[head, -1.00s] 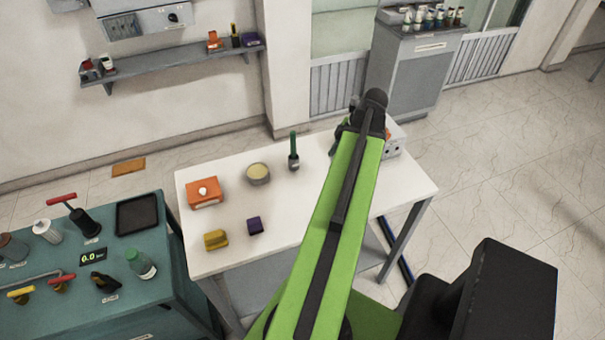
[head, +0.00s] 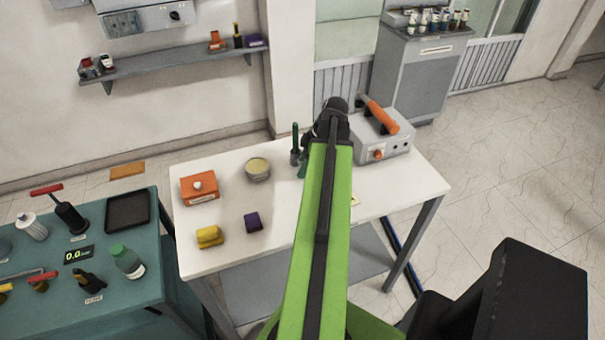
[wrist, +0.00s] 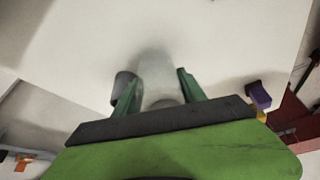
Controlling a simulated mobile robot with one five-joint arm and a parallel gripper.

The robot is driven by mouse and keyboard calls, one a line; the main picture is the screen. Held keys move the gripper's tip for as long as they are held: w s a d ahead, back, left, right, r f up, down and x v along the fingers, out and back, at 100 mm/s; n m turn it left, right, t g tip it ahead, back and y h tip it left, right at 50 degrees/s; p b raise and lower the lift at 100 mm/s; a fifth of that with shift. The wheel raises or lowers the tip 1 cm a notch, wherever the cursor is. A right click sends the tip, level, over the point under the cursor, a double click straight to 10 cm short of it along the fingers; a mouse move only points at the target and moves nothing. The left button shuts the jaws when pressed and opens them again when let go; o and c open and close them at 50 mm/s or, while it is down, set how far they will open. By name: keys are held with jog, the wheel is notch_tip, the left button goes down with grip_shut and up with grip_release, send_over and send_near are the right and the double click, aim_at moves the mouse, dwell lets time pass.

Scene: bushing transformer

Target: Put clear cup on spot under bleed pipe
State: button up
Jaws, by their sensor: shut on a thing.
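In the wrist view, my gripper (wrist: 154,88) is shut on the clear cup (wrist: 158,72), which shows as a faint, see-through shape between its two green fingers. In the head view my arm hides the cup and most of the gripper; one green finger (head: 302,169) shows above the white table (head: 290,210).
The table bears a green-handled brush (head: 295,148), round tin (head: 257,169), orange box (head: 200,187), yellow block (head: 209,237), purple block (head: 253,222) and grey case (head: 378,138). The bench holds a black tray (head: 128,210), hand pump (head: 68,215), green-capped bottle (head: 127,261) and gauge (head: 78,254).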

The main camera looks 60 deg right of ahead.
notch_tip(320, 180, down, 2)
jog(key=shift+f+b, duration=0.1)
jog(key=shift+b, duration=0.25)
jog(key=shift+r, duration=0.25)
jog(key=shift+f, duration=0.2)
jog(key=o, duration=1.1)
jog(key=shift+r, duration=0.1)
jog(key=p+v, duration=1.1)
jog(key=v, duration=0.1)
jog(key=shift+r+p, duration=0.15)
jog(key=shift+p, duration=0.15)
